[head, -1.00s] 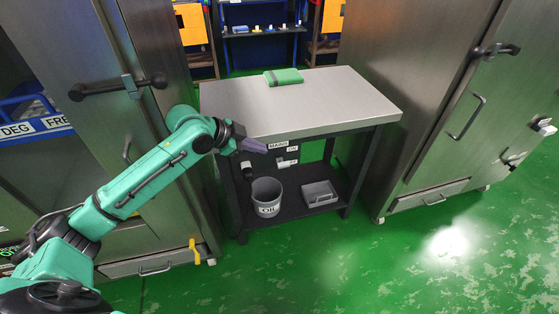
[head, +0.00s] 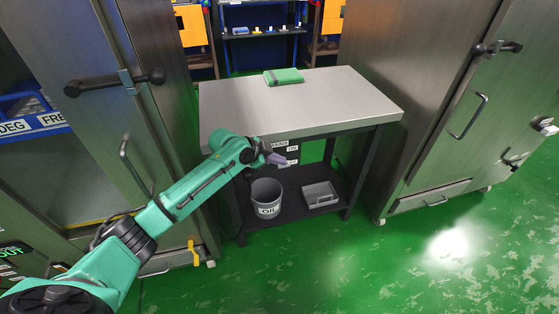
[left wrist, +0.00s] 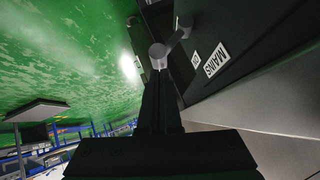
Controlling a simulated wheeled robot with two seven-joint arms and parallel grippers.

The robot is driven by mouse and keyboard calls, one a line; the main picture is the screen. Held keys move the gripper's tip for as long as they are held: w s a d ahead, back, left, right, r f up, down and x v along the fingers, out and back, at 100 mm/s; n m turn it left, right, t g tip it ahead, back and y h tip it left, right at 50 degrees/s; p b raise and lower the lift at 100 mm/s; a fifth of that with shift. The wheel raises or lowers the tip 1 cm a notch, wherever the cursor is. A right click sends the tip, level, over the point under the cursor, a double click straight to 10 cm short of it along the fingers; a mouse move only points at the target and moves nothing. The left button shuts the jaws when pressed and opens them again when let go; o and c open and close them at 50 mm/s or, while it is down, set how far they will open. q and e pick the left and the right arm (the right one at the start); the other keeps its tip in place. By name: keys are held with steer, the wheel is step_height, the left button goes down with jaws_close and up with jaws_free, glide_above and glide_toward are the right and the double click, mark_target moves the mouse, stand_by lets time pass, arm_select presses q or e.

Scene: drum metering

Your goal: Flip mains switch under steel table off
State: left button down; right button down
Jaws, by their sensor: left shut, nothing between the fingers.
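The steel table (head: 330,95) stands in the middle of the head view. Under its front edge are a MAINS label (head: 279,142) and an ON label (head: 292,149); the MAINS label (left wrist: 215,60) also shows in the left wrist view. The grey switch lever (left wrist: 172,40) with rounded ends sits beside these labels. My left gripper (head: 280,160) is shut and empty in front of the switch, hiding part of it in the head view. In the left wrist view its fingertips (left wrist: 160,75) overlap the lever's near rounded end; I cannot tell whether they touch. My right gripper is out of view.
An OIL bucket (head: 266,196) and a grey tray (head: 320,194) stand on the lower shelf. A folded green cloth (head: 283,76) lies on the tabletop. Tall steel cabinets flank the table, the right cabinet (head: 470,120) close by. Green floor (head: 330,270) is clear in front.

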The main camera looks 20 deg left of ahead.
arm_select(q)
steer(key=shift+s+f, duration=0.1)
steer(key=shift+f, duration=0.05)
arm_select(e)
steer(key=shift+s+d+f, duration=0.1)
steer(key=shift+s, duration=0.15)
arm_select(q)
steer(key=shift+s+d, duration=0.1)
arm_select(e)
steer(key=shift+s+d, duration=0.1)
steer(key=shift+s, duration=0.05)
arm_select(q)
steer(key=shift+f+t, duration=0.1)
steer(key=shift+t, duration=0.2)
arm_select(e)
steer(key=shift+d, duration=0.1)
